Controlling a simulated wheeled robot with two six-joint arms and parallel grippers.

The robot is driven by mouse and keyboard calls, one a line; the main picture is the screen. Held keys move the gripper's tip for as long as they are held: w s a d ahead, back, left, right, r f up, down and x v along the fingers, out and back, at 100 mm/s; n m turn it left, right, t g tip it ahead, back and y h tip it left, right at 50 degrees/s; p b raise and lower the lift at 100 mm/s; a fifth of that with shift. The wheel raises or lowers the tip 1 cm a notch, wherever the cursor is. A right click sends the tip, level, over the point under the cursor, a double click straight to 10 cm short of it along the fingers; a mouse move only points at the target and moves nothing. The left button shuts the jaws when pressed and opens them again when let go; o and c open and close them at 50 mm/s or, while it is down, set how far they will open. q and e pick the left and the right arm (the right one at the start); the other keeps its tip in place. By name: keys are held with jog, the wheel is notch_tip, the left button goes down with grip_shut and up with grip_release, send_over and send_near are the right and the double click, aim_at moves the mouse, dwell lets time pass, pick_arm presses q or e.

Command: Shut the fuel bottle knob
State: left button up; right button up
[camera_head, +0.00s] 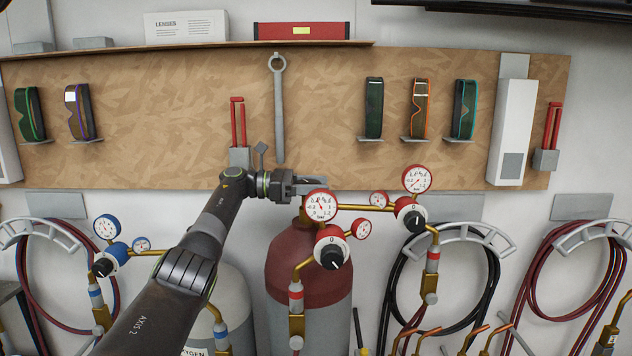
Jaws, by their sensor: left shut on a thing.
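The fuel bottle (300,262) is a grey cylinder with a dark red top, standing upright in the middle below the board. Its brass valve and red regulator (332,245) with red-rimmed gauges (321,206) show at its top. My left arm reaches in from the lower left. My left gripper (316,184) is at the top of the bottle's valve, just behind the upper gauge, and is shut on the fuel bottle knob there. The knob itself is hidden by the gripper and the gauge, so its turn cannot be told. My right gripper is not in view.
A grey oxygen bottle (232,300) with blue regulator (112,256) stands at left, partly behind my arm. A second red regulator (410,214) is close at right. Coiled hoses (395,285) hang on the wall. A wrench (279,110) and goggles (373,107) hang on the board above.

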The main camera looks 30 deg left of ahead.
pick_arm(q)
jog(key=shift+a+r+m+g+h+p, duration=0.1)
jog(key=shift+r+m+g+h+p, duration=0.25)
jog(key=shift+g+p, duration=0.1)
jog(key=shift+s+f+m+g+h+p, duration=0.1)
jog(key=shift+f+m+g+h+p, duration=0.15)
jog(key=shift+g+p, duration=0.15)
jog(key=o, duration=1)
jog(key=shift+f, duration=0.1)
